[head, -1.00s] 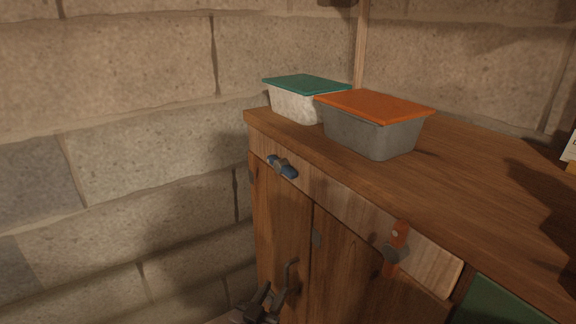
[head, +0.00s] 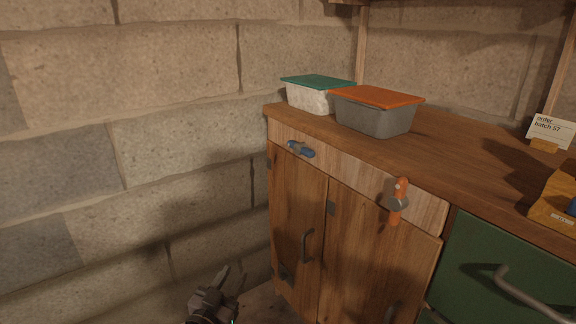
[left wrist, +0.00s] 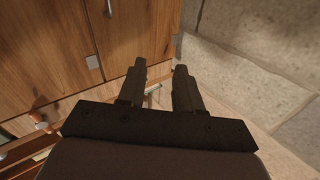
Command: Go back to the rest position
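My left gripper (head: 226,284) shows at the bottom of the head view, in front of the stone wall and left of the wooden cabinet (head: 290,204). In the left wrist view its two dark fingers (left wrist: 160,68) stand apart with nothing between them, so it is open and empty. It is apart from the dark handle (head: 307,246) of the cabinet's left door, and both doors look shut. My right gripper is not in view.
On the worktop stand a white tub with a green lid (head: 317,94) and a grey tub with an orange lid (head: 375,113). A blue fitting (head: 301,149) and an orange one (head: 398,203) sit on the cabinet front. A green drawer (head: 495,262) and a card (head: 550,131) are right.

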